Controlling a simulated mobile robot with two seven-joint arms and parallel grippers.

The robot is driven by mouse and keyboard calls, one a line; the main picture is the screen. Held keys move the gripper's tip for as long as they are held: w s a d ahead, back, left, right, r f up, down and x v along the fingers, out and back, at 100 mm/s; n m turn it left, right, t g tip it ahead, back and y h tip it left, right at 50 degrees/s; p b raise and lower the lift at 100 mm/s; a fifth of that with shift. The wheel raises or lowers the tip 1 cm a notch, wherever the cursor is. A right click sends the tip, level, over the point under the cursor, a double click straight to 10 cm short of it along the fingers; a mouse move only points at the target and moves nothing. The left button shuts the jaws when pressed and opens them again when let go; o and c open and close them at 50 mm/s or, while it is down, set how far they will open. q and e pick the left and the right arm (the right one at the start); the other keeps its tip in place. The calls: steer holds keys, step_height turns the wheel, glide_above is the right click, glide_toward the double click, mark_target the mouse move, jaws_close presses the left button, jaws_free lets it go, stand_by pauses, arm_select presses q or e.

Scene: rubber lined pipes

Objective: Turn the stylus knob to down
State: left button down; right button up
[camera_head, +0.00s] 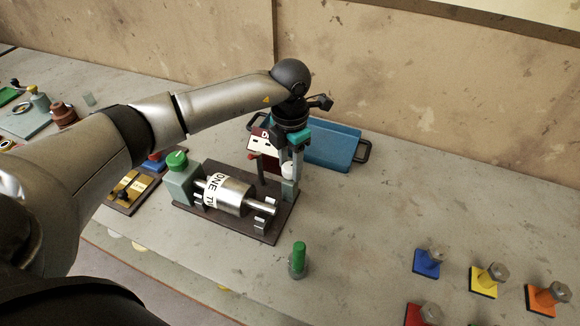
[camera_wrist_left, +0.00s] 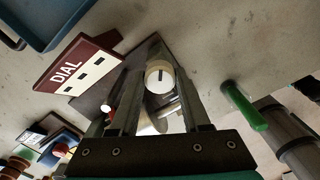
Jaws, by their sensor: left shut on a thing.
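The machine has a dark base (camera_head: 235,222), a silver cylinder (camera_head: 230,195) with a lettered white band, and a pale green box (camera_head: 182,185) topped by a green knob (camera_head: 176,159). At its far right end is a white round knob (camera_wrist_left: 160,77) with a dark line on its face; it is mostly covered in the head view. My left gripper (camera_head: 289,175) reaches down there, its fingers on either side of the white knob and shut on it. A small red knob (camera_wrist_left: 108,110) sits beside the fingers. No label names the stylus knob. My right gripper is not in view.
A dark red sign reading DIAL (camera_wrist_left: 75,68) stands close behind the gripper. A green peg (camera_head: 299,258) stands in front. The table between is clear.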

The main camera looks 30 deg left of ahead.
mark_target(290, 166)
arm_select(q)
steer(key=m+b, duration=0.2)
steer(key=m, duration=0.3)
steer(key=shift+m+b, duration=0.3)
steer(key=shift+b, duration=0.1)
steer(key=shift+m+b, duration=1)
steer(key=shift+m, duration=1.1)
steer(key=shift+c, duration=1.8)
jaws_free()
step_height(290, 166, up, 15)
steer(key=shift+r+p, duration=0.15)
steer(key=shift+p, duration=0.3)
